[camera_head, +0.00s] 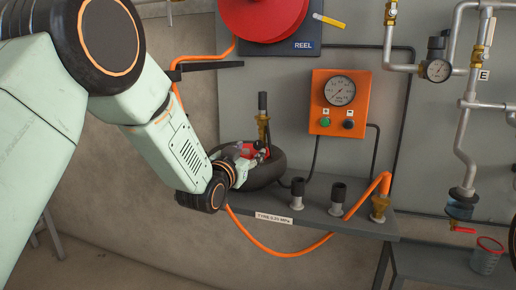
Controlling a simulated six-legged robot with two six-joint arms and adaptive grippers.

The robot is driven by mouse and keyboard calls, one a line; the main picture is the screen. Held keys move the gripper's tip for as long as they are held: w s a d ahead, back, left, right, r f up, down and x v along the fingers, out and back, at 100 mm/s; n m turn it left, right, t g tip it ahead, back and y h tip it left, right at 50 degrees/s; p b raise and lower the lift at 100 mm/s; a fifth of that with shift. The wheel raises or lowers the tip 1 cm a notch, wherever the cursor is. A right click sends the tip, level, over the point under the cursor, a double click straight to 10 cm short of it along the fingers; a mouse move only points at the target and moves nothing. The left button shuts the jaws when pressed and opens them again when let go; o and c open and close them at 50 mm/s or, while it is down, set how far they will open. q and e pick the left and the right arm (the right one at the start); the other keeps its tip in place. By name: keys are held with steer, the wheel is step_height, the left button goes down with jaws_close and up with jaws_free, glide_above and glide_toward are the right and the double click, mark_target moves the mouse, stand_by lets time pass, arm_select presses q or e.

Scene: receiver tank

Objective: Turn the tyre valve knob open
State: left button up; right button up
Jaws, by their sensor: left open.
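A black tyre (265,174) lies on the grey shelf. A brass valve fitting (262,128) with a dark top stands upright behind it. A small red part (247,152), which looks like the valve knob, shows at the base of this fitting, partly hidden by my gripper. My left gripper (256,154) is open, with its fingertips at the red part, above the tyre. I cannot tell whether the fingers touch it. My right gripper is not in view.
The shelf (330,222) carries black-capped fittings (338,192) and a brass fitting (379,207) with an orange hose. An orange gauge box (338,113) is on the panel.

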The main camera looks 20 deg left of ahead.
mark_target(257, 145)
arm_select(q)
steer(key=shift+w+d+f+b, duration=0.15)
steer(key=shift+w+b, duration=0.15)
steer(key=shift+w, duration=1.2)
steer(key=shift+w+d+f+b, duration=0.15)
steer(key=shift+w+b, duration=0.1)
steer(key=shift+w, duration=1.2)
steer(key=shift+r, duration=0.15)
steer(key=shift+s, duration=0.1)
steer(key=shift+c, duration=0.6)
jaws_close()
